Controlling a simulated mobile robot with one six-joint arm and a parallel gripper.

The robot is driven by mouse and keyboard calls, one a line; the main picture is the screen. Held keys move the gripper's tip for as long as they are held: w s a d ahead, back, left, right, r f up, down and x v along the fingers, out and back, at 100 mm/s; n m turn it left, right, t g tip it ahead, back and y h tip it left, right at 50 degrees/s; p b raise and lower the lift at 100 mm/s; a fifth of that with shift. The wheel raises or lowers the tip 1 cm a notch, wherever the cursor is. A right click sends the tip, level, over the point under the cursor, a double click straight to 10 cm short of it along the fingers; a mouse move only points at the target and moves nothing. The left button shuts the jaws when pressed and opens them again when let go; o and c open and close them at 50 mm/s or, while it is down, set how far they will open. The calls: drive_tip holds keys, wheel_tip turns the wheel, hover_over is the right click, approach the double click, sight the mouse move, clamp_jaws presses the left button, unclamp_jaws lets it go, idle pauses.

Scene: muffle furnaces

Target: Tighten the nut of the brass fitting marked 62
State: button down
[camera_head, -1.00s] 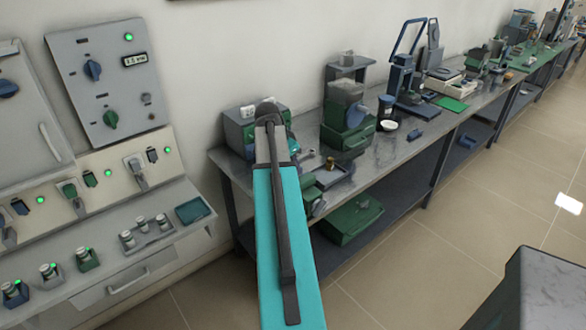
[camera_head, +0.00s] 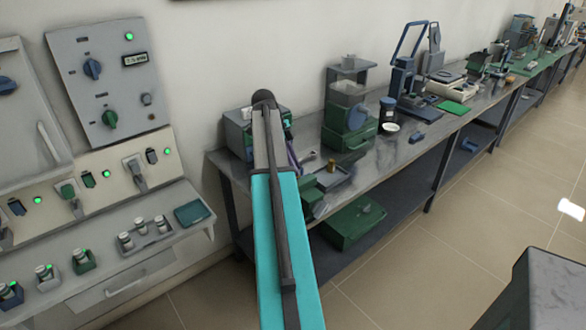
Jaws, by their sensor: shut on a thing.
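A small brass-coloured piece (camera_head: 332,165) stands by a grey tray on the near part of the long bench; it may be the fitting, but no number is readable on it. A small light grey metal end (camera_head: 310,157) shows just left of it, too small to name. My teal arm rises from the bottom centre and covers the bench's near left end. My gripper is hidden behind the arm, so its jaws and anything in them do not show.
The long grey bench (camera_head: 408,152) runs to the back right with several instruments. A green vise-like block (camera_head: 312,195) is at its near edge, and a green box (camera_head: 348,222) sits below. A control panel (camera_head: 108,75) is at left.

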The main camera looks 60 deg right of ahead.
drive_tip(key=shift+w+d+m, duration=0.15)
drive_tip(key=shift+m, duration=0.45)
drive_tip(key=c, duration=1.6)
unclamp_jaws()
drive_tip(key=shift+r, duration=0.1)
drive_tip(key=shift+p+v, duration=1.3)
drive_tip(key=shift+v, duration=5.5)
drive_tip(key=shift+d, duration=0.15)
